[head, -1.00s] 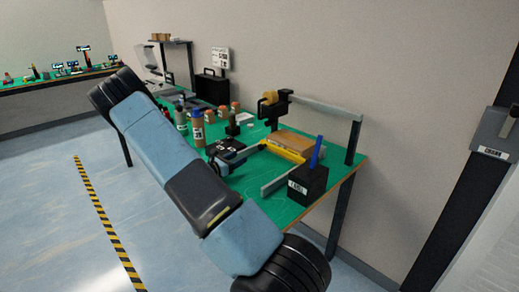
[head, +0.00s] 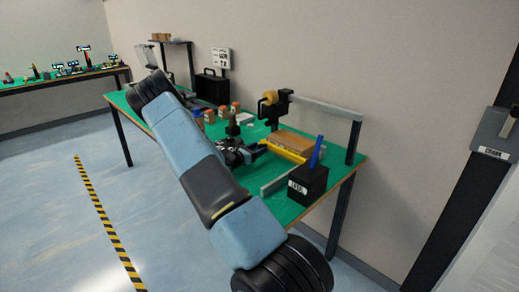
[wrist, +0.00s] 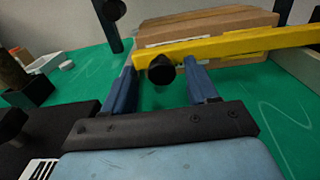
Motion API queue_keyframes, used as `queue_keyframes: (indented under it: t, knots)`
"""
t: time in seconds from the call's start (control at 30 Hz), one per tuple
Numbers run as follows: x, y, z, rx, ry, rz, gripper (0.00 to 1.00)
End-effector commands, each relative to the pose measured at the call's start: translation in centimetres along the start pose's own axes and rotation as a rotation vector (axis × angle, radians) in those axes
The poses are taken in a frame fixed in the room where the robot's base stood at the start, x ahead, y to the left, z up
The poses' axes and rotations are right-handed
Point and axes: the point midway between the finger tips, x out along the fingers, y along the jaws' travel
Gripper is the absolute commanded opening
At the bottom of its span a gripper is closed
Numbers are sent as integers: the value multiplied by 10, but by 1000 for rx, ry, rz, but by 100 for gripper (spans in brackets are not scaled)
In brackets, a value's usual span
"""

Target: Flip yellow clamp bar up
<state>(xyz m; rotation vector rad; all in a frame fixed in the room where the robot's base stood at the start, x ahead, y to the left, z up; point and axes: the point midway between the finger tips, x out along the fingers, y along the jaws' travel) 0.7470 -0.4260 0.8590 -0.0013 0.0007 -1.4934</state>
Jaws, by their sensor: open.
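The yellow clamp bar (head: 282,153) lies low in front of a cardboard box on the green table. In the wrist view the yellow bar (wrist: 240,43) runs across the box's front, with a black round knob (wrist: 161,70) at its left end. My gripper (wrist: 160,75) is open, its two blue fingers on either side of the knob in the picture. I cannot tell whether the fingers touch the bar. In the head view my gripper (head: 258,149) is at the bar's left end, and my forearm hides part of the table.
The cardboard box (head: 297,143) sits behind the bar. A tape roll (head: 270,97) hangs on a post behind. Several bottles (head: 209,116) stand to the left.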

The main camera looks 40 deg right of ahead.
Motion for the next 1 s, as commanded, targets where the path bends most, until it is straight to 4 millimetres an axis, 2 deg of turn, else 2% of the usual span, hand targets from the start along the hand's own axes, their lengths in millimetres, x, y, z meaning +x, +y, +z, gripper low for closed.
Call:
queue_keyframes:
  t: [0.17,0.77,1.0]
  knots:
    - [0,0,0,0,0,0,58]
    - [0,1,0,1,0,2,1]
    - [-1,2,0,2,0,4,0]
